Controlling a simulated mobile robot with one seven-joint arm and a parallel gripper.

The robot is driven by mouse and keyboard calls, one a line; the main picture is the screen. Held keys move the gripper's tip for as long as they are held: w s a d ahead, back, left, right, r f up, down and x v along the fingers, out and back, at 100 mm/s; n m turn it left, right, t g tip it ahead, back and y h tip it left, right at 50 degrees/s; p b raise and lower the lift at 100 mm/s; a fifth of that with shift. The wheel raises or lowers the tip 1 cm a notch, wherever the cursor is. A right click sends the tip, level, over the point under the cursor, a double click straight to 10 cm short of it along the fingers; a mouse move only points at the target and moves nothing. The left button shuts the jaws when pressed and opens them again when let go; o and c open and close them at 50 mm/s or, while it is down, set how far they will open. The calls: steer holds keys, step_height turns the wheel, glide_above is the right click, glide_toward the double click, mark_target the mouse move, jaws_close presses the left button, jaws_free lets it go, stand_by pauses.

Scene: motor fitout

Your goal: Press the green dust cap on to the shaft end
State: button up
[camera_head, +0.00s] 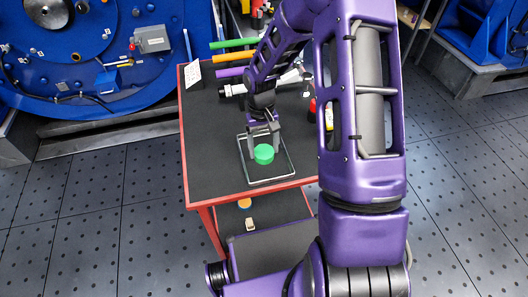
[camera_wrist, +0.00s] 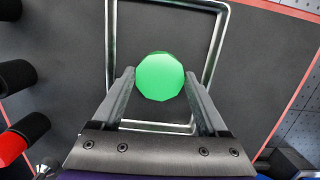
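The green dust cap (camera_head: 264,154) is a short round piece over the black top of the red-edged cart, inside a thin metal wire frame (camera_head: 286,176). My gripper (camera_head: 265,152) points down at it. In the wrist view the cap (camera_wrist: 160,77) shows between the tips of my two fingers (camera_wrist: 159,75), with at most a narrow gap at each side. The fingers look apart and not clamped on it; contact is hard to tell. A grey round hub (camera_head: 47,12), perhaps the shaft end, is on the blue machine (camera_head: 75,45) at the upper left.
The cart top (camera_head: 208,150) also carries green (camera_head: 233,43), orange (camera_head: 235,57) and purple (camera_head: 229,72) handled tools, a metal tool (camera_head: 234,90) and a white card (camera_head: 192,73). A lower shelf holds small parts. Open tiled floor (camera_head: 95,205) lies left of the cart.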

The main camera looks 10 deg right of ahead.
mark_target(265, 153)
steer(key=c, duration=0.8)
steer(key=shift+r, duration=0.1)
steer(key=r, duration=0.9)
steer(key=s+r, duration=0.1)
steer(key=r, duration=0.3)
steer(key=shift+s+a+r+p, duration=0.1)
steer(key=shift+a+r+p, duration=0.05)
steer(key=shift+p, duration=0.2)
